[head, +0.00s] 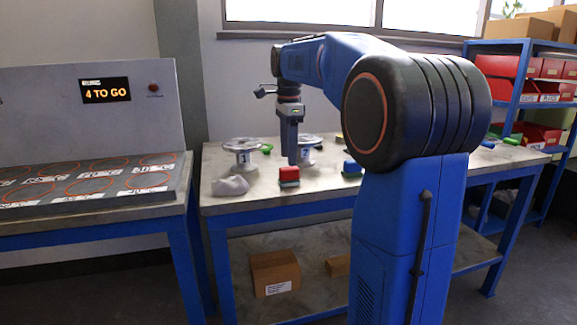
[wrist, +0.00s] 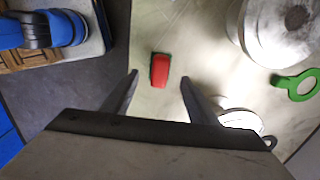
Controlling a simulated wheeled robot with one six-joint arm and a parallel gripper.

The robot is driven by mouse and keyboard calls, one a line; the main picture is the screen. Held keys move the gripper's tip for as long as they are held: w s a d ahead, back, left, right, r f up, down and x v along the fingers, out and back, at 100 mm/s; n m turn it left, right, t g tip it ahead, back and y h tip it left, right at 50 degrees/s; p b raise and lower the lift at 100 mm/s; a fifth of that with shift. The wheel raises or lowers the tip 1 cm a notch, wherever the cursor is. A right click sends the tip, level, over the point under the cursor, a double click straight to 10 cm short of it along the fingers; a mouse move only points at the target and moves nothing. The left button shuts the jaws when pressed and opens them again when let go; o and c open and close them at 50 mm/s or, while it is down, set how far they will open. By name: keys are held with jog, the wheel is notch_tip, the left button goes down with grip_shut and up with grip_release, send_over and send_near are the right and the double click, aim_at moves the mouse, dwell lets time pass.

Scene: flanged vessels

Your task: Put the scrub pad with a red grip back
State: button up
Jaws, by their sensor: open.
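The scrub pad with a red grip (head: 289,176) stands on the workbench near its front edge, red grip on top and a green-grey pad below. In the wrist view its red grip (wrist: 160,70) lies ahead of and between my fingertips, apart from them. My gripper (head: 291,158) points down above the bench, close to the pad. In the wrist view my gripper (wrist: 158,78) has its two fingers wide apart with nothing between them.
Flanged vessels numbered 1 (head: 243,158) and 2 (head: 306,154) stand behind. A blue-gripped pad (head: 352,168) lies right. A sloped board (head: 90,185) with ringed places and a "4 TO GO" display (head: 104,90) stands left.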

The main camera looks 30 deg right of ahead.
aim_at(288, 167)
notch_tip(288, 167, up, 6)
jog(key=s+a+f+n+t, duration=0.1)
jog(key=s+a+f+n, duration=0.4)
jog(key=s, duration=0.3)
jog(key=s+a+f+n+t, duration=0.2)
jog(key=s+a+f+n, duration=0.3)
jog(key=s+f+n, duration=0.3)
jog(key=s+a+f+n+t, duration=0.1)
jog(key=s+a+f+n, duration=0.4)
jog(key=s+f, duration=0.9)
jog(key=n, duration=0.3)
jog(key=shift+s+a+t, duration=0.15)
jog(key=shift+a+t, duration=0.15)
jog(key=shift+t, duration=0.1)
